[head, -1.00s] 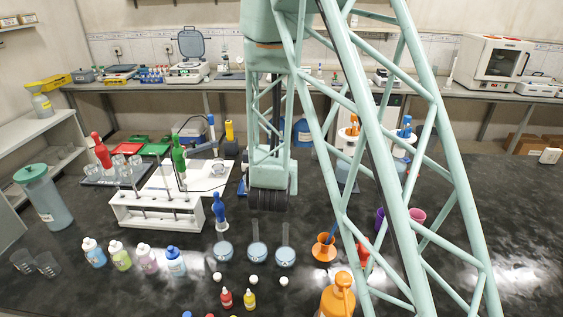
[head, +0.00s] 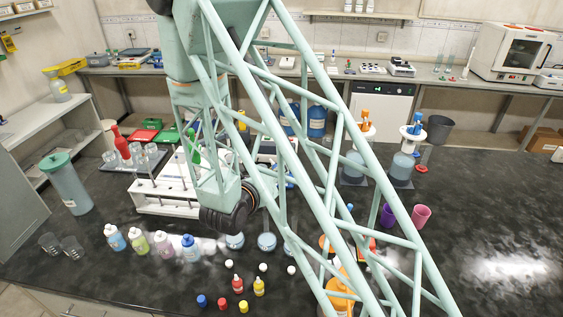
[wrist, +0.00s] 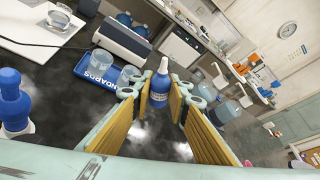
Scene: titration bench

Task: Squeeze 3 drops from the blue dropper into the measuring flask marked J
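My gripper (wrist: 162,84) is open, with its two yellow-padded fingers apart in the wrist view. A blue bottle with a pale label (wrist: 160,90) shows between the fingertips; I cannot tell how far beyond them it stands. A ringed blue object (wrist: 14,105), possibly the blue dropper, is cut off at the left edge, outside the fingers. In the head view my gripper (head: 226,218) is beside the white rack and hides the area behind it. Three flasks stand in a row: left (head: 235,241), middle (head: 267,242) and right (head: 290,247), partly hidden. I cannot read which is marked J.
Capped bottles (head: 164,246) line the front left. A blue lettered tray (wrist: 84,68) is beyond.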

